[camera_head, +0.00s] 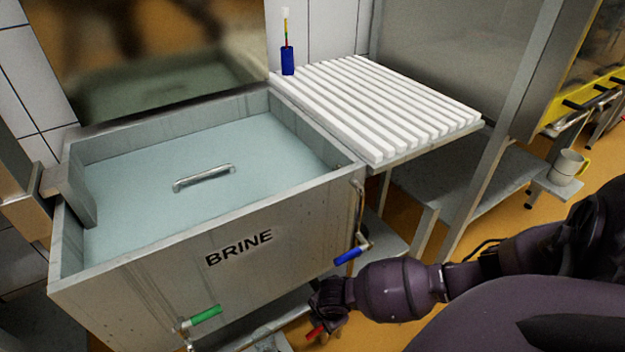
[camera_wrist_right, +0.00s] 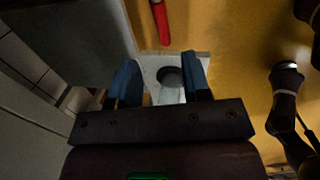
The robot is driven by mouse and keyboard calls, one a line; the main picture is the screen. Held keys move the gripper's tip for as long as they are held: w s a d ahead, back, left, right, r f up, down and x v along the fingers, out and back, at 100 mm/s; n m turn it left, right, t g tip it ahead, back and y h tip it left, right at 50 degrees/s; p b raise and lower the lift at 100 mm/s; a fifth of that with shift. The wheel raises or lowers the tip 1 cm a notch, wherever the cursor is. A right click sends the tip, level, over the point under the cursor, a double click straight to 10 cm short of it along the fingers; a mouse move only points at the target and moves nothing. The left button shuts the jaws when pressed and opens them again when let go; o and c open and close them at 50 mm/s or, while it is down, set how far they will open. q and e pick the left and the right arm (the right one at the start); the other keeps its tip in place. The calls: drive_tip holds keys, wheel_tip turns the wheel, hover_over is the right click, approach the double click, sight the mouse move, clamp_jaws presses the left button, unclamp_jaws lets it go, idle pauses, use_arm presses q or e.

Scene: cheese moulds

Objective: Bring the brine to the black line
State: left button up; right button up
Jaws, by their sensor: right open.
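The brine tank (camera_head: 150,262) is a grey metal vat marked BRINE, holding pale blue-green liquid (camera_head: 150,185) below its rim. I cannot make out a black line in it. A blue-handled valve (camera_head: 347,257) is on its right side and a green-handled one (camera_head: 205,315) is low on its front. A blue float-like instrument (camera_head: 287,60) with a coloured stem stands on the white slatted rack. My right gripper (camera_head: 326,306) is low by the tank's right front, beside a red handle (camera_head: 314,332). In the wrist view its fingers (camera_wrist_right: 158,80) are open and empty; the red handle (camera_wrist_right: 160,22) lies beyond them.
The white slatted rack (camera_head: 375,105) adjoins the tank's right side. A metal bar (camera_head: 204,178) shows at the liquid's surface. A pale cup (camera_head: 566,166) stands at right. In the wrist view, a white plate with a dark round opening (camera_wrist_right: 170,77) lies below.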

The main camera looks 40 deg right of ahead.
drive_tip(key=b, duration=0.2)
hover_over(320, 327)
drive_tip(key=s, duration=0.2)
wheel_tip(320, 327, down, 4)
drive_tip(key=f+b, duration=0.1)
drive_tip(key=f, duration=0.1)
drive_tip(key=w+f+b, duration=0.1)
drive_tip(key=f, duration=0.2)
drive_tip(key=shift+w+f, duration=0.15)
drive_tip(key=shift+f, duration=0.05)
drive_tip(key=shift+w+d+f, duration=0.1)
drive_tip(key=shift+w+f, duration=0.15)
drive_tip(key=shift+f, duration=0.25)
use_arm(q)
drive_tip(key=shift+w+d+f+m+t, duration=0.3)
drive_tip(key=shift+w+d+m+t, duration=0.15)
drive_tip(key=shift+w+m, duration=0.1)
use_arm(e)
drive_tip(key=shift+w, duration=0.1)
clamp_jaws()
